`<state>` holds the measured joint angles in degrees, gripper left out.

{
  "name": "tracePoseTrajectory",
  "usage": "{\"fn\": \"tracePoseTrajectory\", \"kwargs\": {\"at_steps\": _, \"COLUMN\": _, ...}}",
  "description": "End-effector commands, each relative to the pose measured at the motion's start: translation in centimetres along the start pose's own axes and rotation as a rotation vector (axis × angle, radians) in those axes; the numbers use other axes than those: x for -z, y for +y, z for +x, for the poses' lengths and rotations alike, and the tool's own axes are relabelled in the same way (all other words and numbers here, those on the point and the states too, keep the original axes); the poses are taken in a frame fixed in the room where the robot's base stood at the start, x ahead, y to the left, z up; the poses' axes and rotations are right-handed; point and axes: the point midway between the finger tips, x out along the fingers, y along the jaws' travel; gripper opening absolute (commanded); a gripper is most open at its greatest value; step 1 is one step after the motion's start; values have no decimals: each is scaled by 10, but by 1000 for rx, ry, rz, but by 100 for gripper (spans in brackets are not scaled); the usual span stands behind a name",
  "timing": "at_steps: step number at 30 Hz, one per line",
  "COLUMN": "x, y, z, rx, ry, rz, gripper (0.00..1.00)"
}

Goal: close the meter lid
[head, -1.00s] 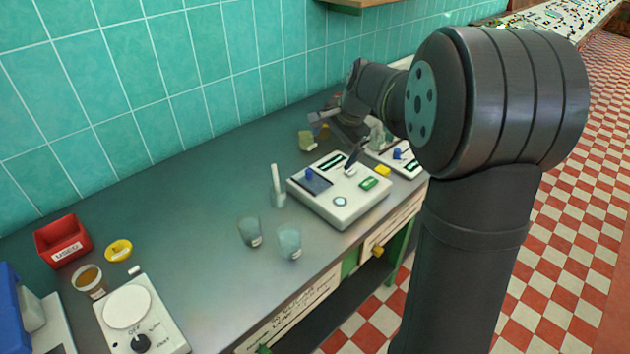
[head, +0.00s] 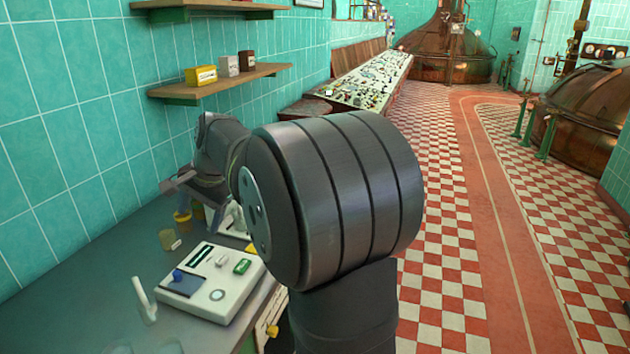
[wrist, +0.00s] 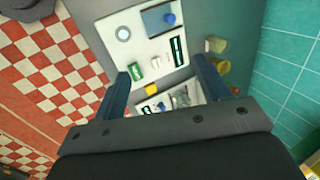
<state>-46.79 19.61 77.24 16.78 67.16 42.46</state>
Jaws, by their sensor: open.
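A white box-shaped meter (head: 226,303) stands on the grey bench in the head view, with a dark panel, a blue knob, a green button and a round dial. It also shows at the top of the wrist view (wrist: 140,44). A second white instrument (wrist: 146,107) with a clear or grey part on it lies lower, between my fingers in the picture. I cannot tell which part is the lid or how far it stands open. My gripper (wrist: 164,82) is open and empty above the instruments. In the head view my arm partly hides the second instrument.
A yellow block (wrist: 151,88) lies between the two instruments. Small jars (wrist: 217,45) stand near the tiled wall. A shelf with boxes (head: 225,78) hangs above. The bench edge drops to the checkered floor.

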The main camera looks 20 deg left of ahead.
Motion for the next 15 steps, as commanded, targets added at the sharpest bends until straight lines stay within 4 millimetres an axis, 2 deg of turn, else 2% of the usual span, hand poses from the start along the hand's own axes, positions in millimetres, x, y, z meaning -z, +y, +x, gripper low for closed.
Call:
{"fn": "tracePoseTrajectory", "kwargs": {"at_steps": 1, "x": 0, "y": 0, "z": 0, "rx": 0, "ry": 0, "rz": 0, "gripper": 59}}
{"fn": "tracePoseTrajectory", "kwargs": {"at_steps": 5, "x": 0, "y": -1, "z": 1, "rx": -1, "ry": 0, "rz": -6, "gripper": 33}}
{"fn": "tracePoseTrajectory", "kwargs": {"at_steps": 8, "x": 2, "y": -8, "z": 12, "rx": -12, "ry": 8, "rz": -76, "gripper": 14}}
{"fn": "tracePoseTrajectory", "kwargs": {"at_steps": 10, "x": 6, "y": -17, "z": 28, "rx": -28, "ry": 18, "rz": -185, "gripper": 0}}
{"fn": "tracePoseTrajectory", "kwargs": {"at_steps": 15, "x": 12, "y": -52, "z": 84, "rx": -85, "ry": 52, "rz": -582, "gripper": 0}}
